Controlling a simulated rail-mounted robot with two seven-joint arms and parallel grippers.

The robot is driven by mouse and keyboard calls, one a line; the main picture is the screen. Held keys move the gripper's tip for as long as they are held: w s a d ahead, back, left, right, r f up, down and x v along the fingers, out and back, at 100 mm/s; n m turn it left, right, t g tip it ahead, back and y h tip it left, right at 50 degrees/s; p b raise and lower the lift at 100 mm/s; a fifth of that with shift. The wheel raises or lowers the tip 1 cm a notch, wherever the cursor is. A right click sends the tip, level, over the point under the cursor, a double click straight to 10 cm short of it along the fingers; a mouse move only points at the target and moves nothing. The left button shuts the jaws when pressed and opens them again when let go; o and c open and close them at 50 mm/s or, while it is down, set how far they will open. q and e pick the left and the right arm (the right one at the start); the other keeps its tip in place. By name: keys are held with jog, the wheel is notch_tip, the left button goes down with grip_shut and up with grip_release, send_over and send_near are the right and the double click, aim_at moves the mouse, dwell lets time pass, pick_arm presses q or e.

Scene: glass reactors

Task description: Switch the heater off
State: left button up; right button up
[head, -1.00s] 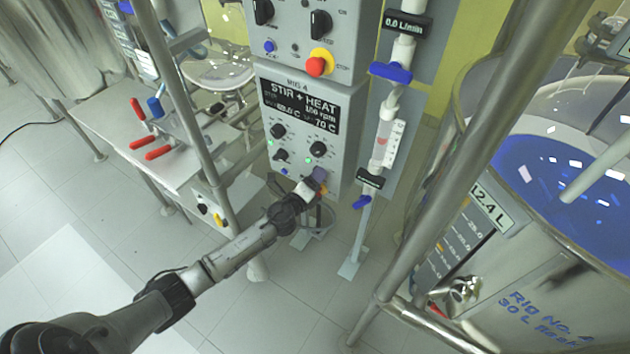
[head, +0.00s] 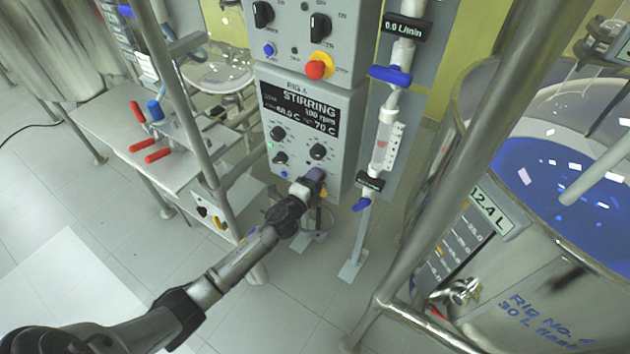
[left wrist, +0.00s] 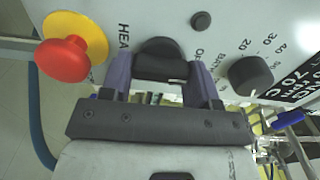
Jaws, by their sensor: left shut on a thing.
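The heater switch is a black knob (left wrist: 158,62) beside the partly covered word HEAT in the left wrist view. My left gripper (left wrist: 160,78) is shut on it, with one purple finger on each side. In the head view the gripper (head: 314,178) is at the lower right of the grey control box (head: 345,125) and hides the knob. The box's display (head: 300,110) reads STIRRING, 100 rpm, with 70 °C at its lower right. A green lamp is lit at the left knobs; none shows lit near the gripper. My right gripper is not in view.
A red stop button (left wrist: 62,60) on a yellow disc sits close beside the gripper. Another black knob (left wrist: 250,75) is on its other side. A flow tube with blue valves (head: 390,73) stands right of the box. Metal frame posts (head: 185,110) flank the space.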

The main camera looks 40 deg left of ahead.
pick_arm(q)
jog(key=o, duration=0.9)
jog(key=s, duration=0.4)
jog(key=s+d+p, duration=0.1)
jog(key=s, duration=0.4)
jog(key=s+p, duration=0.1)
jog(key=s, duration=0.3)
jog(key=shift+s+d, duration=0.3)
jog(key=shift+s, duration=0.05)
